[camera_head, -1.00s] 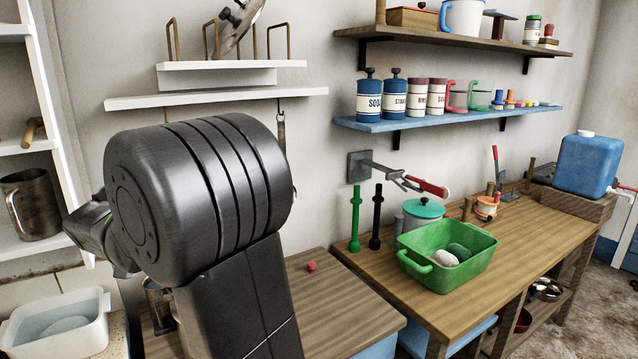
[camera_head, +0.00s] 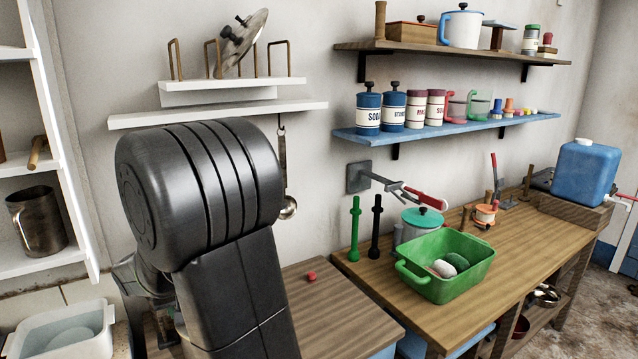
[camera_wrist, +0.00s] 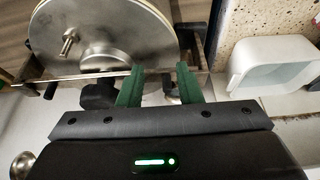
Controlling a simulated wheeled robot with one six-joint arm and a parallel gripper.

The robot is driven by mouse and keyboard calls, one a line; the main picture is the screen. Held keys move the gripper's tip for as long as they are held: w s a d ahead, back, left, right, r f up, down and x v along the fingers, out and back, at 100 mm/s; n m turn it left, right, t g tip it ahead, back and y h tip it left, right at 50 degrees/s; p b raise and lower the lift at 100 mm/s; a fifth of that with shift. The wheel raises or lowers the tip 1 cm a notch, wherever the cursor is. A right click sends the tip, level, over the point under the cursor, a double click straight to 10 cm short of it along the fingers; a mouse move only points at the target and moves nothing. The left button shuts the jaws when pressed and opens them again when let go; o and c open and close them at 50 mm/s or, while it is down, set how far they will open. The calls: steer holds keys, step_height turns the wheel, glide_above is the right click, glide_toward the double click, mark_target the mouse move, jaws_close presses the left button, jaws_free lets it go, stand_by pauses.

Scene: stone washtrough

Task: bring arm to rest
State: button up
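My gripper (camera_wrist: 159,86) shows in the wrist view with two green fingers standing apart. I see nothing held between them; dark parts lie behind the gap. A round metal disc (camera_wrist: 105,25) with a small stud lies beyond the fingers, at the upper left. I cannot tell its distance from the fingertips. In the head view my dark arm fills the left middle, and my gripper is hidden there.
A white basin (camera_head: 62,335) stands at lower left, below shelves with a metal mug (camera_head: 38,222). A ladle (camera_head: 283,175) hangs behind my arm. The wooden counter (camera_head: 345,310) has a red knob (camera_head: 311,276). A green tub (camera_head: 445,285) stands on the right-hand bench.

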steer(key=shift+s+d+n+g+y+p, duration=0.15)
steer(key=shift+s+d+n+y+p, duration=0.15)
steer(key=shift+d+n+p, duration=0.35)
steer(key=shift+s+d+n+g+y+p, duration=0.2)
steer(key=shift+d+n+y, duration=0.15)
steer(key=shift+n, duration=0.5)
steer(key=shift+s+d+n+g, duration=0.15)
steer(key=shift+d+n+g, duration=0.1)
steer(key=shift+d+n, duration=0.65)
steer(key=v, duration=0.7)
